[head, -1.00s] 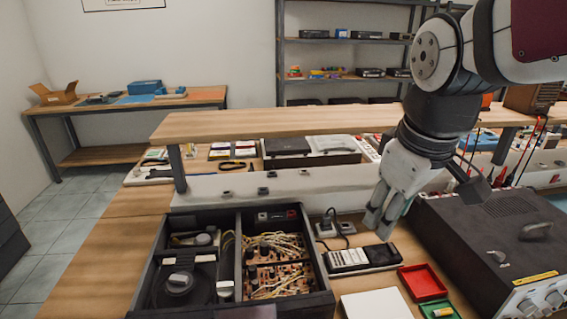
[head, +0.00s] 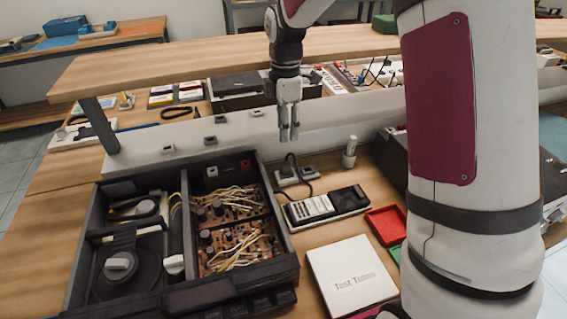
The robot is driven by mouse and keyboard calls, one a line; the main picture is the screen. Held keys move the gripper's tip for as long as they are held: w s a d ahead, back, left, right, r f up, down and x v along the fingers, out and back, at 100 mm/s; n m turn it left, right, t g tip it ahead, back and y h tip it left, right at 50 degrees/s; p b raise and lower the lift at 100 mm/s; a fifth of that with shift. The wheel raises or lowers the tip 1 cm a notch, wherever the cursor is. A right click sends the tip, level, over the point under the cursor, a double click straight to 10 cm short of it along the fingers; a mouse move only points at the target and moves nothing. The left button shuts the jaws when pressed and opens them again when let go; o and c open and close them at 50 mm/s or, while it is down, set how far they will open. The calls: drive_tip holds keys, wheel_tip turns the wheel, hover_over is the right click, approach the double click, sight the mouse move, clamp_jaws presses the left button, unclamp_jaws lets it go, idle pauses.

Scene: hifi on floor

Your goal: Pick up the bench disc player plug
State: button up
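The opened disc player (head: 180,240) sits on the bench at the lower left, its circuit board and disc mechanism exposed. Behind its right corner, a grey plug (head: 286,174) with a black cord is at the foot of the white trunking. A second grey block (head: 308,172) is close to its right; I cannot tell which belongs to the player. My gripper (head: 289,138) hangs fingers-down above and behind the plug, apart from it. Its two fingers look close together with nothing visible between them, but the view does not settle whether they are shut.
A remote (head: 310,207) and a dark device lie in front of the plugs. A white booklet (head: 352,272) and a red tray (head: 386,221) lie nearer. A white cylinder (head: 350,152) stands right of the plugs. The raised wooden shelf (head: 200,62) runs behind the gripper.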

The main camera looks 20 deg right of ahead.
sight(286, 163)
wheel_tip(286, 163, down, 8)
drive_tip(key=shift+r, duration=0.15)
drive_tip(key=shift+s+f+p, duration=0.2)
drive_tip(key=shift+f, duration=1.15)
drive_tip(key=shift+s+f+p, duration=0.15)
drive_tip(key=shift+f, duration=1.15)
clamp_jaws()
